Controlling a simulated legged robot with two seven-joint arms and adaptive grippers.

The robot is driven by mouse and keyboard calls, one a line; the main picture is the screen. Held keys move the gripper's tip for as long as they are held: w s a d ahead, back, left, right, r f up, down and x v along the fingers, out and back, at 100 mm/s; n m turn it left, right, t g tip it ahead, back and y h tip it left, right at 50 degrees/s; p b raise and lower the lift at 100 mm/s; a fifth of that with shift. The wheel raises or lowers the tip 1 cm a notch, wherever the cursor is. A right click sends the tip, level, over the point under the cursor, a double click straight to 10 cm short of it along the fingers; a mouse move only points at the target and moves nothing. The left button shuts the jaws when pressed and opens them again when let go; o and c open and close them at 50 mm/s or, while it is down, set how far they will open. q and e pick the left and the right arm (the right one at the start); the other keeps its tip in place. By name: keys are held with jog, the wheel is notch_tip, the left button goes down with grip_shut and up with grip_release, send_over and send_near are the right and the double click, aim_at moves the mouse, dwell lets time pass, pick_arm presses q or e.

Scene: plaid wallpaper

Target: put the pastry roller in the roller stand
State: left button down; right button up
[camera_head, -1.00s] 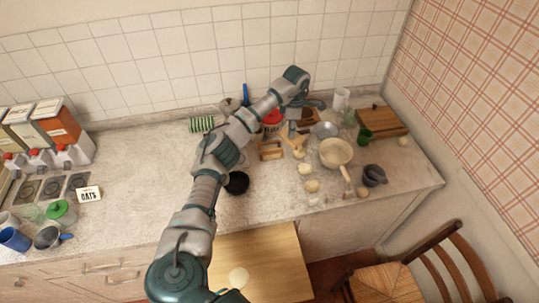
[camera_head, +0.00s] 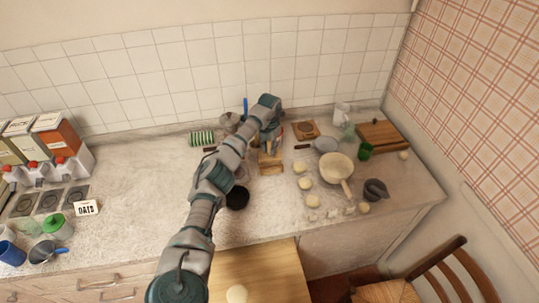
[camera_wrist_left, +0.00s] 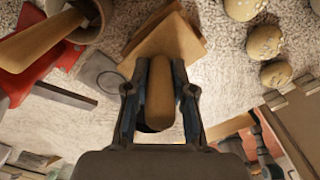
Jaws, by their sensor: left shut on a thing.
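My left gripper (camera_head: 270,140) is over the wooden roller stand (camera_head: 271,168) on the counter, in the head view. In the left wrist view its fingers (camera_wrist_left: 160,95) are shut on the pastry roller (camera_wrist_left: 160,80), a rounded wooden cylinder. A flat light-wood piece, which looks like part of the stand, shows just beyond the roller in the wrist view (camera_wrist_left: 168,40). The arm largely hides the roller in the head view. I cannot tell whether roller and stand touch. My right gripper is not in view.
A pale pan (camera_head: 337,165), several dough balls (camera_head: 305,183) and a dark mortar (camera_head: 375,190) stand to the right. A green cup (camera_head: 364,151) and wooden board (camera_head: 383,135) are farther right. A black bowl (camera_head: 237,197) is nearer. The left counter has free room.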

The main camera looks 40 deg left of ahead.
pick_arm(q)
jog(key=f, duration=0.2)
jog(key=shift+d+f, duration=0.25)
jog(key=shift+f, duration=0.15)
jog(key=c, duration=1)
grip_release()
jog(key=shift+a, duration=0.15)
notch_tip(320, 180, up, 12)
jog(key=shift+r, duration=0.1)
